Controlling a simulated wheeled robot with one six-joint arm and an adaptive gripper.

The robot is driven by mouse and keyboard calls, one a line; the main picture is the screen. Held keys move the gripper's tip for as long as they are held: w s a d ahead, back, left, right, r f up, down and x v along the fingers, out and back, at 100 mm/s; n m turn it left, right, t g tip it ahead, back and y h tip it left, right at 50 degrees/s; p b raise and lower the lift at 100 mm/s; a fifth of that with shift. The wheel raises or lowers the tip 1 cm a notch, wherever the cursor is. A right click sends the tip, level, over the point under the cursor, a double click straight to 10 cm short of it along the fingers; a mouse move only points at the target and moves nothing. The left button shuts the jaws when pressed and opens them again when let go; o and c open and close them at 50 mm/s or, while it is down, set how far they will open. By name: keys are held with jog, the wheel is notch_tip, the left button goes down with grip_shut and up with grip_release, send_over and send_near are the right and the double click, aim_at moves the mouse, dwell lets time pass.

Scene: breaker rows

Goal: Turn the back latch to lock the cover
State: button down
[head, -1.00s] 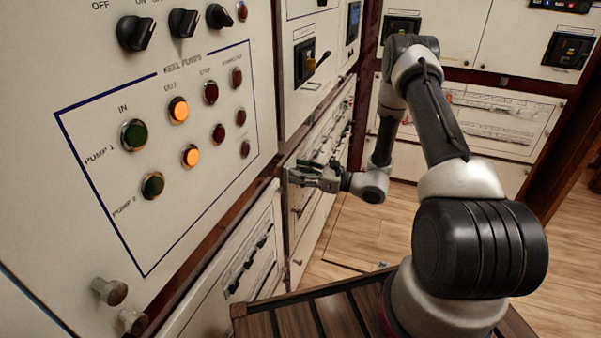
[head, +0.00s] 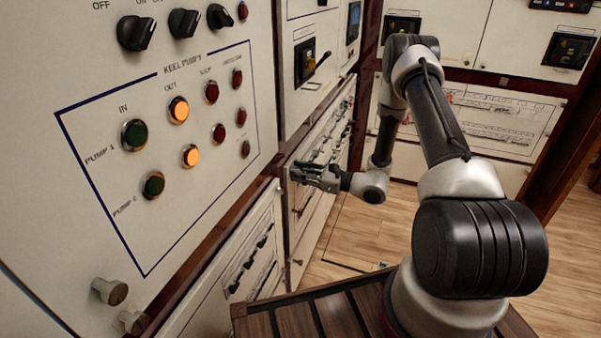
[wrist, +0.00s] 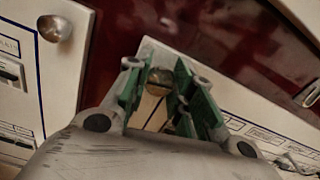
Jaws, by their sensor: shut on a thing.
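My gripper (head: 298,173) is at the near upper edge of the breaker cover panel (head: 310,225) in the head view. In the wrist view my gripper (wrist: 160,82) has its green-padded fingers on both sides of a small round brassy latch knob (wrist: 157,78), shut on it. The knob sits on the pale panel close to a dark red frame strip. The fingers hide the knob in the head view, and how far it is turned cannot be told.
Another round metal knob (wrist: 55,28) is on the pale panel at the upper left of the wrist view. A pump panel with lit buttons (head: 178,109) stands at the left of the head view. Wooden floor (head: 350,235) lies open beside the cabinets.

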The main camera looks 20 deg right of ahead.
jog(key=n, duration=0.4)
jog(key=shift+n, duration=0.3)
jog(key=n, duration=0.3)
jog(key=shift+n, duration=0.3)
jog(key=n, duration=0.4)
jog(key=shift+n, duration=2.1)
jog(key=c, duration=1.2)
grip_release()
jog(key=shift+o, duration=0.2)
